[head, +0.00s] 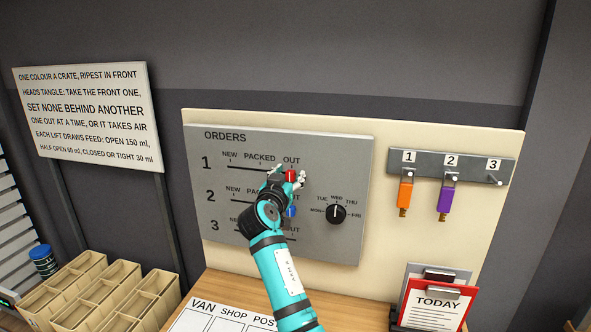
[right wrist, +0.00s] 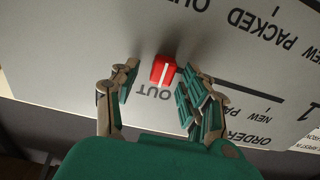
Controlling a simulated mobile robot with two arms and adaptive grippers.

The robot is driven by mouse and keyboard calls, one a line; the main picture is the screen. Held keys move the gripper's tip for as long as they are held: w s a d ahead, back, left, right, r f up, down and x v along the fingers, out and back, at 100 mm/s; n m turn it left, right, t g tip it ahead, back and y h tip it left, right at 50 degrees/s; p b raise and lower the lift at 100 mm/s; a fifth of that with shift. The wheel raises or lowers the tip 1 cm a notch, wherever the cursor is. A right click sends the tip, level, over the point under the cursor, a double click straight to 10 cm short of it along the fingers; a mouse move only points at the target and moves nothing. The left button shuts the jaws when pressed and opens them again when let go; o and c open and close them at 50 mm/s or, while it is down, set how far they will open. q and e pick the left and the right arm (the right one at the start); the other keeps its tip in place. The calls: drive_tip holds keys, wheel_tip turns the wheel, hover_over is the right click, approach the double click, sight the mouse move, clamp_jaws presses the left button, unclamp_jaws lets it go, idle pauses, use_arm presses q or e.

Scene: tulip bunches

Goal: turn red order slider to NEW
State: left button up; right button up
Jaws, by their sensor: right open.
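The red order slider (head: 291,175) is on row 1 of the grey ORDERS panel (head: 345,160), at the OUT end of its track. My right gripper (head: 288,178) is in front of it, with its fingers around the knob. In the right wrist view the red slider (right wrist: 163,70) sits between the two open fingers of my right gripper (right wrist: 155,88), nearer the right finger; whether it touches is unclear. A blue slider (head: 291,211) on row 2 is partly hidden by my arm. Row 3's slider is hidden. My left gripper is out of view.
A black day dial (head: 336,214) is right of the sliders. Orange (head: 404,194) and purple (head: 444,200) tags hang from numbered hooks farther right. A TODAY clipboard (head: 435,305) stands below. Cardboard boxes (head: 100,295) are at lower left. The track left of the red slider looks clear.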

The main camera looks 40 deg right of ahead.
drive_tip(key=shift+s+a+r, duration=0.1)
drive_tip(key=shift+a+r, duration=0.1)
clamp_jaws()
idle(0.3)
